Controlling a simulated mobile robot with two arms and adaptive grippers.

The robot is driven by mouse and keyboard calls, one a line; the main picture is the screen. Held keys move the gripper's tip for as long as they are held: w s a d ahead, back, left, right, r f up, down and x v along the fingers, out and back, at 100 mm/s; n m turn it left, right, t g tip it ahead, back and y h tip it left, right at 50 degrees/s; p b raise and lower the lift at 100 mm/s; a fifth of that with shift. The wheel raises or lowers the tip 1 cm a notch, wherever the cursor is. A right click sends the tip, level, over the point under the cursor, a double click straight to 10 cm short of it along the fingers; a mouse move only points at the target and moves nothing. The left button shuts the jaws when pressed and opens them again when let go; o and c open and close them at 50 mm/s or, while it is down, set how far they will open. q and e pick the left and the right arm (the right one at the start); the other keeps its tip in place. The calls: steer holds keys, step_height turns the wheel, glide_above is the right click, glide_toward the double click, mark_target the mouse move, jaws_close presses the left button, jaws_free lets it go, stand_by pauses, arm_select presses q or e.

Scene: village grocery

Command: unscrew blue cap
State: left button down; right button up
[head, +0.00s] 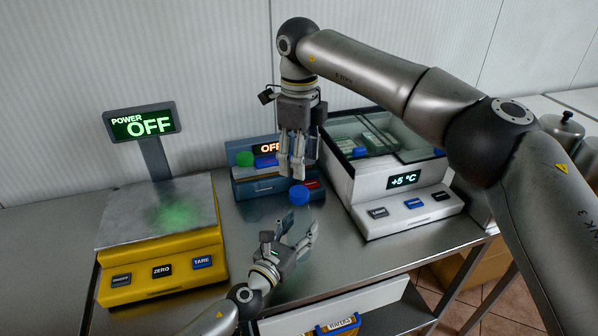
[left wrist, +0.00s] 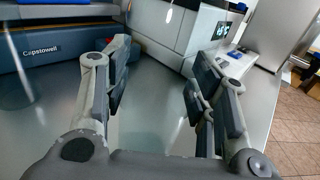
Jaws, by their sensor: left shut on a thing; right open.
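A blue cap (head: 299,195) stands above the metal counter in the head view, on what looks like a clear bottle whose body is hard to make out. My left gripper (head: 298,230) is low, just under the cap, its fingers set apart around the clear body. In the left wrist view its fingers (left wrist: 155,100) are spread, and the clear body between them barely shows. My right gripper (head: 297,170) points straight down just above the blue cap, open and apart from it, with nothing seen between its fingers.
A yellow scale (head: 165,262) reading "POWER OFF" stands at left. A blue Capstowell device (head: 245,190) reading "OFF", with green and blue caps, stands behind. A white cooler (head: 405,185) showing +5 °C stands at right. An open drawer (head: 335,306) lies below the counter front.

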mark_target(299, 191)
steer(key=m, duration=0.5)
steer(key=shift+m, duration=0.3)
steer(key=m, duration=1)
steer(key=shift+m, duration=0.3)
steer(key=m, duration=0.8)
steer(key=shift+m, duration=0.4)
steer(key=m, duration=0.7)
steer(key=shift+f, duration=4.05)
